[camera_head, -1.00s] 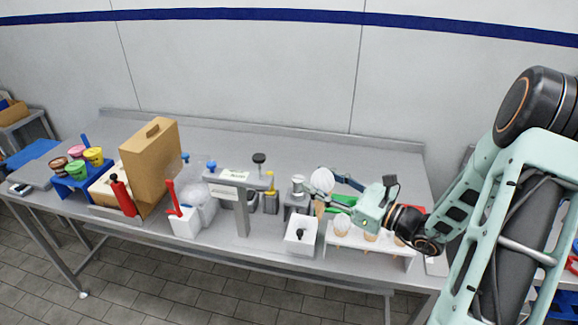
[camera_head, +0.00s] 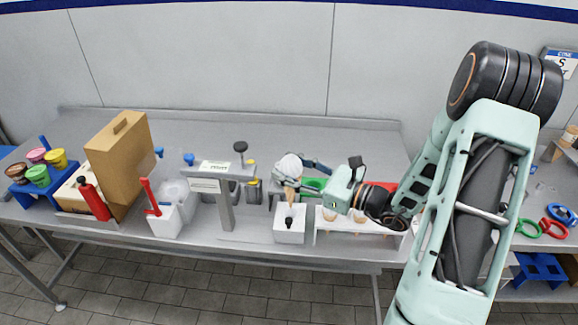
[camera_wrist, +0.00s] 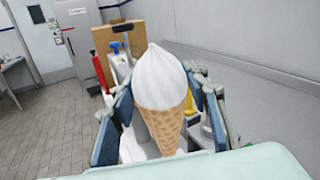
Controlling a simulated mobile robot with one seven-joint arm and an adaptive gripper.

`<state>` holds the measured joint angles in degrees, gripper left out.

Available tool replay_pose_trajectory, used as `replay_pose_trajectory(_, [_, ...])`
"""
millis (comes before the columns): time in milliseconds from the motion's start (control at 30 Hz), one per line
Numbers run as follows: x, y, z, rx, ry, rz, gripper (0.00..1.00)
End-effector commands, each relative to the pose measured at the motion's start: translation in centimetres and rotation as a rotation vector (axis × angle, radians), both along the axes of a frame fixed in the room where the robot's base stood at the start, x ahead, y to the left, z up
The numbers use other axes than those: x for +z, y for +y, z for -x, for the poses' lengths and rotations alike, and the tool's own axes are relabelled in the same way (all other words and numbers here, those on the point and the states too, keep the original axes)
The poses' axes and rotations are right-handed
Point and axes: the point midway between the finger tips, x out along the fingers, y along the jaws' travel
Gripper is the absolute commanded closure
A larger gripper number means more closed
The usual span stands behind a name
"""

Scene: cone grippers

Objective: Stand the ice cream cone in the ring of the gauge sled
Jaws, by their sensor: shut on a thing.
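The ice cream cone, with a white swirl (camera_head: 288,166) on a tan wafer, is upright in my gripper (camera_head: 297,181), above the bench. In the wrist view the cone (camera_wrist: 164,128) stands between the two dark blue fingers of my gripper (camera_wrist: 165,115), which is shut on it. Its lower tip is hidden there. I cannot tell for sure which thing is the gauge sled. Loose rings lie on the right-hand bench: a green one (camera_head: 527,229), a red one (camera_head: 553,229) and a blue one (camera_head: 562,213).
Below the cone stands a white box (camera_head: 289,237) with a black knob. A white rack (camera_head: 345,239) with more cones is right of it. A grey labelled post (camera_head: 226,205), a red-handled white box (camera_head: 163,222) and a tan case (camera_head: 118,165) stand left. The bench's back strip is clear.

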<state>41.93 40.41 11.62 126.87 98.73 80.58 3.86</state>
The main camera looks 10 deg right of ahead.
Motion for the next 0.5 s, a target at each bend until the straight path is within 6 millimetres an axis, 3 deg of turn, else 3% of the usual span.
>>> replay_pose_trajectory(500, [-5.5,0.0,0.0,0.000,-0.001,-0.001,0.71])
